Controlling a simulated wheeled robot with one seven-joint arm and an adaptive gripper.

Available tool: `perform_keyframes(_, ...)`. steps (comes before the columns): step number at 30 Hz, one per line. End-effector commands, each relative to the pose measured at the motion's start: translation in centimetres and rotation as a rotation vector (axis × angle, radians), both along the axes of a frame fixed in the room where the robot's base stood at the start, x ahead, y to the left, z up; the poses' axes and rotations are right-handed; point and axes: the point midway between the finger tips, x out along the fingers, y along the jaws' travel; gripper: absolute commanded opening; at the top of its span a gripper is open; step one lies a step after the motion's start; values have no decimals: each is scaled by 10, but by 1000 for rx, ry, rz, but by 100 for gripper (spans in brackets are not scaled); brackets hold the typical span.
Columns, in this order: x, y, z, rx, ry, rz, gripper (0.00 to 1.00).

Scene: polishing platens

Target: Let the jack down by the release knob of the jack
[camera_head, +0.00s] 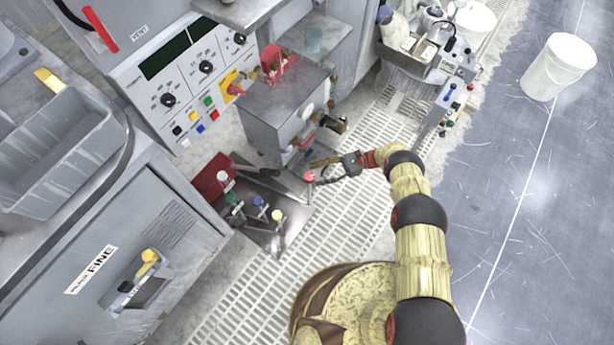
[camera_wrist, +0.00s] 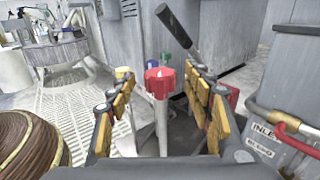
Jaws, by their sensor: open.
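A red knob (camera_wrist: 159,82) on a pale post stands between my gripper's fingers (camera_wrist: 157,90) in the wrist view. The fingers are spread with clear gaps on both sides of it. In the head view my gripper (camera_head: 322,168) reaches in from the right, close beside the same red knob (camera_head: 309,176). The knob stands at the right corner of a low metal plate (camera_head: 283,240). A red jack-like body (camera_head: 211,178) sits at the plate's left, with a black-gripped lever (camera_head: 264,171) over the plate. No label shows which knob is the jack's release knob.
Green (camera_head: 231,198), blue (camera_head: 257,201) and yellow (camera_head: 277,215) knobs stand on the same plate. A grey cabinet (camera_head: 270,118) rises behind, and a pipe (camera_wrist: 275,115) lies right of my gripper. Perforated floor mat (camera_head: 345,215) is open in front.

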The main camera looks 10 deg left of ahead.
Motion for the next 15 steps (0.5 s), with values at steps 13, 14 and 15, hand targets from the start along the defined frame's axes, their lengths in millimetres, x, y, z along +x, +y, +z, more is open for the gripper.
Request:
perform_keyframes(13, 17, -30, 0, 0, 0, 1, 51)
perform_keyframes(14, 17, -30, 0, 0, 0, 1, 51)
perform_keyframes(15, 17, -30, 0, 0, 0, 1, 51)
